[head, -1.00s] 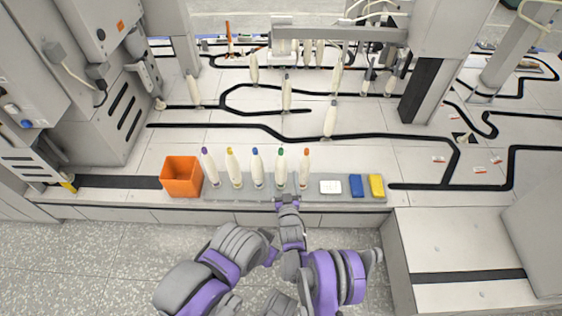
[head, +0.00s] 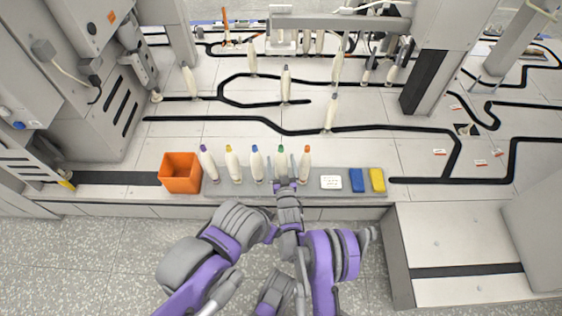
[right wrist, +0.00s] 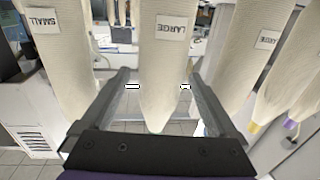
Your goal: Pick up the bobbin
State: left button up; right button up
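Several white cone-shaped bobbins stand upright in a row on a grey tray (head: 213,189), with purple, yellow, blue, green and orange tips. My right gripper (head: 282,172) is at the green-tipped bobbin (head: 281,151), whose lower part it hides in the head view. In the right wrist view, which looks upside down, its open fingers (right wrist: 159,78) lie on both sides of a bobbin labelled LARGE (right wrist: 165,55), with gaps showing. Neighbouring bobbins labelled SMALL (right wrist: 58,60) and LARGE (right wrist: 255,65) stand close outside the fingers. I cannot make out my left gripper.
An orange open box (head: 181,173) stands left of the row. A white card (head: 331,182), a blue block (head: 356,180) and a yellow block (head: 377,180) lie on the tray's right part. More bobbins stand farther back, among black floor lines and machines.

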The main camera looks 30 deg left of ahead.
grip_shut()
dwell(0.3)
